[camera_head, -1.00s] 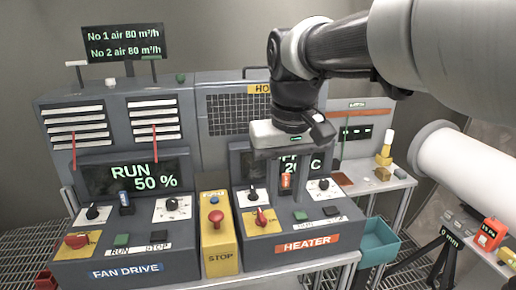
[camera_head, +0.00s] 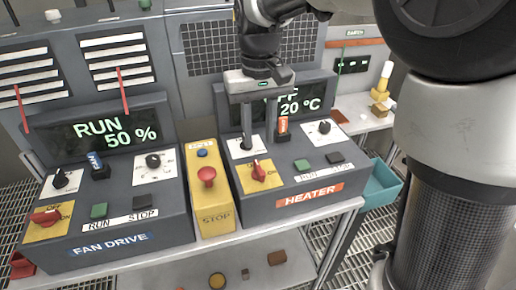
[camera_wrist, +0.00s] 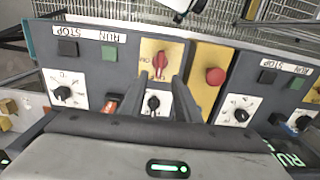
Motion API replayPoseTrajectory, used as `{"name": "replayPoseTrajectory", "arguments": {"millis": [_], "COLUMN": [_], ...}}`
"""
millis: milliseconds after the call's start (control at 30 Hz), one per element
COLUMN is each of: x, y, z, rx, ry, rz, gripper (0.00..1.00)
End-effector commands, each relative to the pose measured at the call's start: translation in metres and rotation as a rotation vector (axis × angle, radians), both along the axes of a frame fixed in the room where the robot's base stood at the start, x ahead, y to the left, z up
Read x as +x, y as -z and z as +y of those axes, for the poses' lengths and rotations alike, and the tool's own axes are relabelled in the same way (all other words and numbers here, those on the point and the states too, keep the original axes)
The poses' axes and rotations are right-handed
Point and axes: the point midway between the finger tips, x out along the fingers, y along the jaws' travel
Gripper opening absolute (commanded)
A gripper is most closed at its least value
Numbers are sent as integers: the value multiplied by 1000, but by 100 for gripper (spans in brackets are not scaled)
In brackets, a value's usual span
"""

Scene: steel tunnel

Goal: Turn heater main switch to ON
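The heater main switch (camera_head: 259,170) is a red knob on a yellow plate at the left front of the heater panel. Its handle points up and down in the wrist view (camera_wrist: 160,61), not across. The heater display (camera_head: 291,105) reads 20 °C, with "FF" showing beside my gripper. My gripper (camera_head: 259,143) is open and empty, pointing down over the heater panel just behind the switch. In the wrist view, its fingers (camera_wrist: 163,80) stand apart on either side of a black knob (camera_wrist: 153,103), with the red switch just beyond the tips.
A yellow box with a red stop button (camera_head: 207,176) stands left of the heater panel. The fan drive panel (camera_head: 115,230) reads RUN 50 %, its red switch (camera_head: 45,216) lying sideways. An orange-topped switch (camera_head: 282,128) stands close to the right finger. A teal bin (camera_head: 384,187) is at right.

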Motion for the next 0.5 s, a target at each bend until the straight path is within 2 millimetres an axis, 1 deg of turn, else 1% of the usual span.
{"name": "replayPoseTrajectory", "arguments": {"millis": [33, 200, 400, 500], "x": [-1, -1, 0, -1], "y": [13, 49, 81, 90], "z": [0, 0, 0, 0], "rx": [-1, 0, 0, 1], "ry": [0, -1, 0, 0], "rz": [5, 4, 2, 1], "gripper": [30, 30, 30, 30]}}
